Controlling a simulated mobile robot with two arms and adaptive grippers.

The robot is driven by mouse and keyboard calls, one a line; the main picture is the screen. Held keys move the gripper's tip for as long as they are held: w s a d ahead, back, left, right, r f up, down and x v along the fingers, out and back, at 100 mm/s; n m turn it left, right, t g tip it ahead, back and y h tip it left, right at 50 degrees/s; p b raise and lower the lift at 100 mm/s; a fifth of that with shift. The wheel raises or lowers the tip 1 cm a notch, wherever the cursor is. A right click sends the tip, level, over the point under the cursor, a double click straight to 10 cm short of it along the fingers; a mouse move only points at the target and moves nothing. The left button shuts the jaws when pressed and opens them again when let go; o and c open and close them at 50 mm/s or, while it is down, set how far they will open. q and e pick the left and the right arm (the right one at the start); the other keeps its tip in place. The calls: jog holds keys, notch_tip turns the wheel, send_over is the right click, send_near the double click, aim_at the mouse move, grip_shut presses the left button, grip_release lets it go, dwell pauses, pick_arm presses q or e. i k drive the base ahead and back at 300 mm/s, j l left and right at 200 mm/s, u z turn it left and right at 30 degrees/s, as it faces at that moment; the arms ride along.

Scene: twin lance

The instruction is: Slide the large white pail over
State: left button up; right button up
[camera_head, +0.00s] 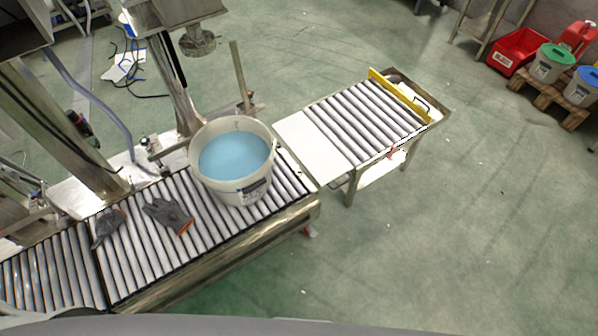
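The large white pail (241,189) stands upright on the roller conveyor (140,262), near its right end. It is open at the top and holds blue liquid (235,154). A label with dark print is on its front side, low and to the right. Neither of my grippers shows in the head view, and nothing of mine touches the pail.
A white plate (313,146) lies between the conveyor and a second roller table (366,120) with a yellow bar (400,95) at its far end. Grey gloves (168,213) lie on the rollers left of the pail. A post (239,75) stands behind it. Open floor lies right.

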aim_at(229, 154)
jog(key=k+j+z, duration=0.1)
jog(key=j, duration=0.3)
jog(key=k+j+z, duration=0.1)
jog(key=j, duration=0.3)
jog(key=k+j+z, duration=0.1)
jog(key=j, duration=0.3)
jog(key=k+j+z, duration=0.1)
jog(key=j, duration=0.25)
jog(key=k+j, duration=0.25)
jog(key=j+z, duration=0.05)
jog(key=j, duration=0.1)
